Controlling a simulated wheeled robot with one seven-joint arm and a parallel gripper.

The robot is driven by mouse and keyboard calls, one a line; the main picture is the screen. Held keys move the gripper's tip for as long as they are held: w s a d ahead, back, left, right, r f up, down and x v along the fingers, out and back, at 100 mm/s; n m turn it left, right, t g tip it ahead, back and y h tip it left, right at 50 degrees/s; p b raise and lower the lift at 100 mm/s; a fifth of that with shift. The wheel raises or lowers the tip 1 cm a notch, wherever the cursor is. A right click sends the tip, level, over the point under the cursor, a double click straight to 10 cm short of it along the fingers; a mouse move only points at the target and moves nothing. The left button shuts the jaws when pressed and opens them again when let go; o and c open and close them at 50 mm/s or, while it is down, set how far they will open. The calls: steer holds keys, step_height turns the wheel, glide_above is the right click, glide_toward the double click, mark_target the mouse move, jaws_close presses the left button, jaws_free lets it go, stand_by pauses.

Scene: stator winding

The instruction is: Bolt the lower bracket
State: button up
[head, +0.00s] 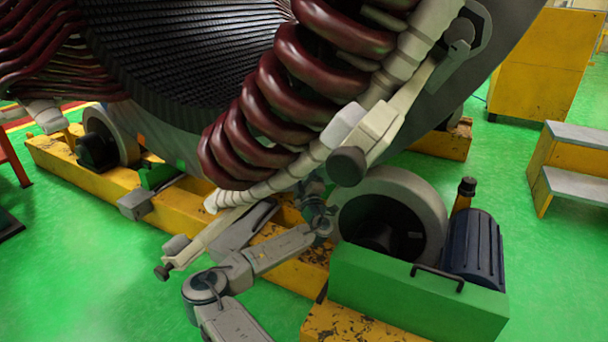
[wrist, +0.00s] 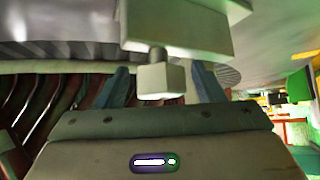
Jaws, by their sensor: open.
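The lower bracket (head: 205,240) is a pale bar running from the lower coil ends down to the left, with a dark round knob at its outer end. My arm reaches under the coils, and my gripper (head: 313,188) is small and partly hidden beneath them in the head view. In the wrist view my gripper (wrist: 160,70) is open, its two bluish fingers apart. A pale block (wrist: 161,82) on a short stem shows between the fingers, with gaps at both sides. The stem hangs from a larger pale block (wrist: 182,25). I cannot tell whether these blocks belong to the lower bracket.
Dark red coils (head: 285,95) and the upper pale bracket (head: 385,118) overhang my arm. A large roller (head: 425,200), a green housing (head: 415,290) and a blue motor (head: 475,250) stand right of it. A yellow frame (head: 95,182) runs below. Green floor is free at lower left.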

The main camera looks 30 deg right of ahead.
steer(key=c, duration=1)
steer(key=shift+o, duration=0.2)
steer(key=shift+m, duration=0.4)
steer(key=m+h, duration=0.5)
steer(key=m, duration=0.1)
steer(key=shift+t, duration=0.3)
steer(key=shift+m+g+h, duration=0.85)
steer(key=shift+m+h, duration=0.85)
steer(key=shift+m, duration=0.4)
steer(key=shift+m+g+h, duration=0.85)
steer(key=shift+m+h, duration=0.85)
steer(key=shift+m, duration=0.4)
steer(key=shift+m+g+h, duration=0.3)
steer(key=shift+m+h, duration=0.1)
steer(key=shift+m, duration=0.1)
steer(key=o, duration=1)
steer(key=shift+c, duration=0.2)
steer(key=p+v, duration=0.3)
steer(key=v, duration=1)
steer(key=shift+a+f+p, duration=0.2)
steer(key=shift+f+p, duration=0.05)
steer(key=shift+p, duration=0.15)
